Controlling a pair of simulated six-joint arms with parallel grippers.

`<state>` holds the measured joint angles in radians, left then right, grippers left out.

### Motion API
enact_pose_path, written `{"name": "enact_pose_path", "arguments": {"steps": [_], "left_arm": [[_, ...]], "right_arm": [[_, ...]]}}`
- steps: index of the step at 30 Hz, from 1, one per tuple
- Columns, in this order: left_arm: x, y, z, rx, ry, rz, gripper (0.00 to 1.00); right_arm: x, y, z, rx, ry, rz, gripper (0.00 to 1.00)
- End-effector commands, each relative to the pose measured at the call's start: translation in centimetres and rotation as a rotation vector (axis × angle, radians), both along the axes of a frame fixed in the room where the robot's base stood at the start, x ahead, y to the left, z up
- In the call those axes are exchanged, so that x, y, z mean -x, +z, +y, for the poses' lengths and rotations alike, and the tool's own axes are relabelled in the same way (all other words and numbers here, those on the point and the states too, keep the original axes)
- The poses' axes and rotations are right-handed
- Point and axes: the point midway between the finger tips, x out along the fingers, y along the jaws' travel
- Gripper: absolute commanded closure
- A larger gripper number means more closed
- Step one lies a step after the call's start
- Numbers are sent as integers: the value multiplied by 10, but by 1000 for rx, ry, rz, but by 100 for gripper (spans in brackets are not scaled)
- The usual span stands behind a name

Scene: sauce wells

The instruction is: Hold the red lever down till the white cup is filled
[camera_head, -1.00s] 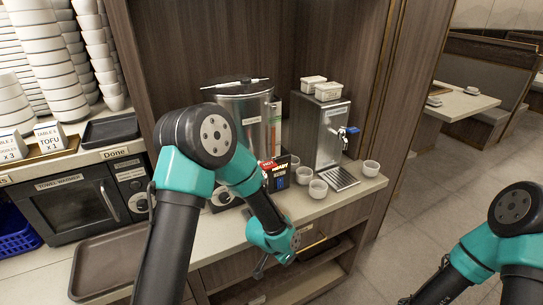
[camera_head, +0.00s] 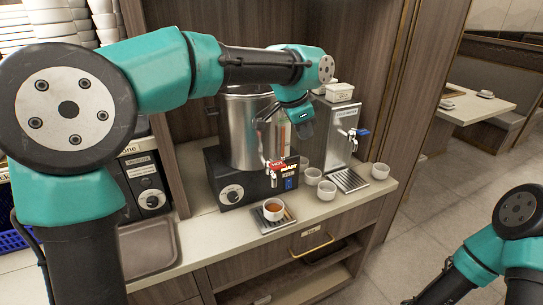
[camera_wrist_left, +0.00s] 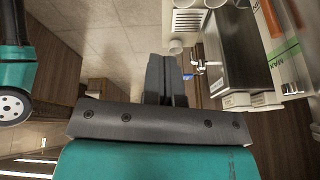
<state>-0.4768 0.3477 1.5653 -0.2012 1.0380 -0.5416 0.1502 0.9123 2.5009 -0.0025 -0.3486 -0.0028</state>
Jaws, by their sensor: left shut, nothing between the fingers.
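The white cup (camera_head: 273,211) stands upright on a small drip tray (camera_head: 262,224) below the hot urn's tap. Brown liquid shows inside it, apparently near the rim. The red lever (camera_head: 278,165), marked HOT, is at the front of the steel urn (camera_head: 241,130). My left gripper (camera_head: 305,130) is above and right of the lever, apart from it, between the urn and the cold water dispenser. Its fingers are shut and empty, as the left wrist view also shows (camera_wrist_left: 166,78). Part of my right arm shows at lower right, its gripper out of view.
The cold water dispenser (camera_head: 341,140) has a blue lever (camera_head: 361,132) and a drip tray (camera_head: 349,181). Several empty white cups, one here (camera_head: 326,190), stand nearby. A black sign (camera_head: 290,175) stands by the urn. A brown tray (camera_head: 147,248) lies at left. The counter front is clear.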

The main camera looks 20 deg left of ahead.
Motion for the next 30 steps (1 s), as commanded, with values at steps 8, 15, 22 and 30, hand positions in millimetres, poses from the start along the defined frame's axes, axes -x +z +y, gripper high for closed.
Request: {"name": "enact_pose_path", "arguments": {"steps": [8,15,22,30], "left_arm": [[27,49,81,-12,178,103,100],[32,54,91,-16,201,120,100],[31,53,90,-16,200,119,100],[28,33,85,-18,199,123,100]], "right_arm": [[-6,0,9,1,27,0,57],[-6,0,11,0,30,0,57],[-6,0,10,0,29,0,57],[-6,0,10,0,29,0,57]]}}
